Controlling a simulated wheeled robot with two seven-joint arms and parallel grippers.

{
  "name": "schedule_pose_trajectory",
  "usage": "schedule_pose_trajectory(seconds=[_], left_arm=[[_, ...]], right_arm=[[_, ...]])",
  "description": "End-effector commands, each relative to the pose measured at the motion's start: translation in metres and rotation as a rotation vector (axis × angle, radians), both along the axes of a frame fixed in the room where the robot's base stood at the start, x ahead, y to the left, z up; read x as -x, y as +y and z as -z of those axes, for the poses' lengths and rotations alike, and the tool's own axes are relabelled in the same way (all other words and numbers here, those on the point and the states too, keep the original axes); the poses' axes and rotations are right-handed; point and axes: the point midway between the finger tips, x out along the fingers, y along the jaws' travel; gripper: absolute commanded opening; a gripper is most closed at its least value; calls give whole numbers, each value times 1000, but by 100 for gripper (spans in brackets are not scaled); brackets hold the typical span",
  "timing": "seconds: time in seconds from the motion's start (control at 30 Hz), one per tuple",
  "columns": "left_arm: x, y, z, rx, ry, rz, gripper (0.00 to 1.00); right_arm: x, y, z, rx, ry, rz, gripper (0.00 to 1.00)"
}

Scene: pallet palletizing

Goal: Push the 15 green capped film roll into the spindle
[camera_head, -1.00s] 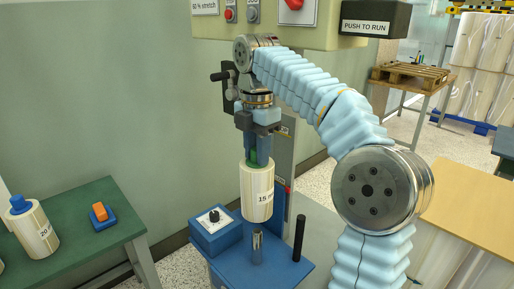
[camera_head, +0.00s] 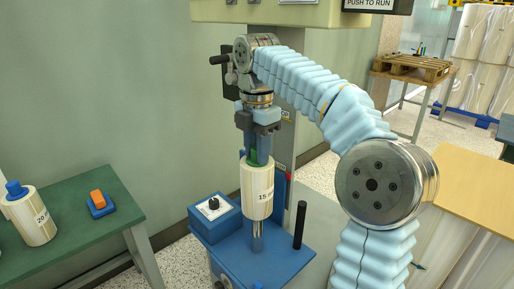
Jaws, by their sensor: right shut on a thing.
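The film roll (camera_head: 257,190) is cream coloured and marked 15, with a green cap (camera_head: 253,157) on top. My right gripper (camera_head: 257,157) points straight down and is shut on the green cap, holding the roll upright. The silver spindle (camera_head: 257,238) stands on the blue machine base, directly under the roll. Its upper end meets or is hidden by the roll's lower end; I cannot tell how far it is inside. My left gripper is not in view.
A black post (camera_head: 300,225) stands right of the spindle, and a blue box with a knob (camera_head: 214,209) stands left. A green table (camera_head: 90,235) at left holds a blue-capped roll marked 20 (camera_head: 34,222) and an orange-topped blue block (camera_head: 99,203).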

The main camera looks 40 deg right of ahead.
Motion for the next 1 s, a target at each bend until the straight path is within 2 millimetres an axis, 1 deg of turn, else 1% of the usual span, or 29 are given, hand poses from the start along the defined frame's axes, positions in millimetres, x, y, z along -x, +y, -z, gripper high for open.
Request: schedule_pose_trajectory(seconds=[1.0], left_arm=[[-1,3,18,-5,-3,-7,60]], right_arm=[[0,0,26,0,-1,1,0]])
